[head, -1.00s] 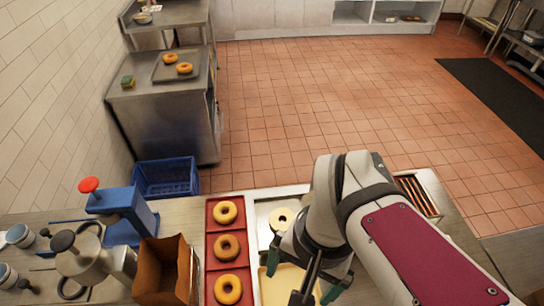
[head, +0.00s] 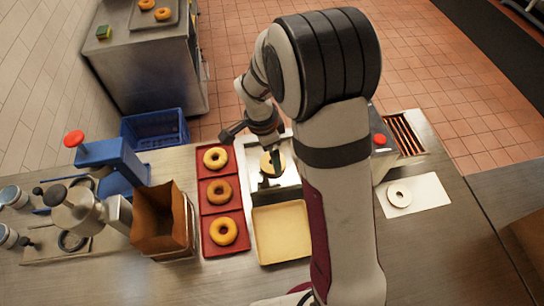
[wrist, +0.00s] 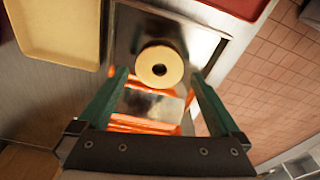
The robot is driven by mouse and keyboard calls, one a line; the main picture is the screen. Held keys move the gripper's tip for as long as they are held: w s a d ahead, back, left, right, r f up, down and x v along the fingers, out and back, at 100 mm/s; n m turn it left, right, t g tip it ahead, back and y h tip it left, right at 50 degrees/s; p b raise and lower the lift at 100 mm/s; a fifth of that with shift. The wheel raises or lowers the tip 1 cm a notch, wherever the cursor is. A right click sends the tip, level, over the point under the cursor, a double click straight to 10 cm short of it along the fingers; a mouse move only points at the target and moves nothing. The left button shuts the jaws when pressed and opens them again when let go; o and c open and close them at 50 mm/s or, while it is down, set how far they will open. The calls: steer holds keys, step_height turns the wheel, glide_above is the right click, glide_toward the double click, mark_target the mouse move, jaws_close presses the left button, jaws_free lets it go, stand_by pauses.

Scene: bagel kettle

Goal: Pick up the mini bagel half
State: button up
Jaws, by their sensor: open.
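A pale, ring-shaped bagel half (head: 265,166), cut face up, lies on a shiny steel surface (head: 290,178) behind the cream tray. One finger of my gripper (head: 274,160) partly covers it in the head view. In the wrist view the bagel half (wrist: 147,68) sits between and just beyond the green fingertips of my gripper (wrist: 160,75). The gripper is open and empty, with space on both sides of the ring. Another pale ring half (head: 399,195) lies on a white sheet at the right; I cannot tell their sizes apart surely.
A red tray (head: 202,240) with three whole bagels stands left of the steel surface. The empty cream tray (head: 282,232) is in front. A brown box (head: 160,222) and blue crate (head: 155,127) are further left. A slotted unit with glowing bars (head: 404,135) is at the right.

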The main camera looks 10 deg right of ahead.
steer(key=f, duration=0.2)
steer(key=shift+d+f, duration=0.25)
steer(key=shift+f, duration=0.1)
steer(key=c, duration=1.2)
step_height(320, 180, up, 10)
steer(key=shift+r, duration=0.1)
